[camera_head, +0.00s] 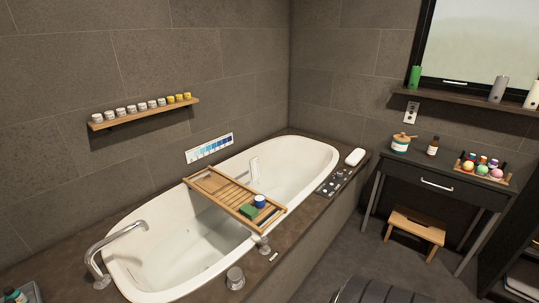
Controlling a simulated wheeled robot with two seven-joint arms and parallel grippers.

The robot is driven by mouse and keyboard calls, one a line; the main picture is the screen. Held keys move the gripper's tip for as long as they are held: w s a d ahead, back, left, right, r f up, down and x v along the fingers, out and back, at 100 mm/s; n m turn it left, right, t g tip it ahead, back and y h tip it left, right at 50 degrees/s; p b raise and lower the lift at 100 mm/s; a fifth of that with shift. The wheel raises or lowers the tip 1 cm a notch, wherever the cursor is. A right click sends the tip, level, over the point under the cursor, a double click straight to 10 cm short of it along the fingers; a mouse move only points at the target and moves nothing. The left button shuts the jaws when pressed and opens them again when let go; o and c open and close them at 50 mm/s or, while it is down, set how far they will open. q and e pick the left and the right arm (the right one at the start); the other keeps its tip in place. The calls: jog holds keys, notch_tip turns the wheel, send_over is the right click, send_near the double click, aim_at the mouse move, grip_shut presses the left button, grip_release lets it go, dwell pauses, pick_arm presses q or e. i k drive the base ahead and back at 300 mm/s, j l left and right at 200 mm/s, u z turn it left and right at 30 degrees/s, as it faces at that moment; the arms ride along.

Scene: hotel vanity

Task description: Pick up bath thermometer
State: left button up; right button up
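No thing here is clearly recognisable as the bath thermometer. A slim white upright object (254,168) shows at the far edge of the wooden bath caddy (213,188), against the tub's inner wall; it is too small to identify. A small pale piece (274,256) lies on the tub's front ledge, also too small to identify. Neither of my grippers is in view.
A faucet (104,250) stands at the tub's left end. A dark tray (334,182) and a white object (355,157) sit on the right ledge. A dark vanity table (436,183) holds jars and coloured balls. A wooden stool (416,228) stands below. Floor between is partly clear.

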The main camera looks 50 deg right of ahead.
aim_at(259, 200)
jog(key=z, duration=1.6)
jog(key=i+l+u, duration=0.1)
jog(key=i+l, duration=0.05)
jog(key=l, duration=0.05)
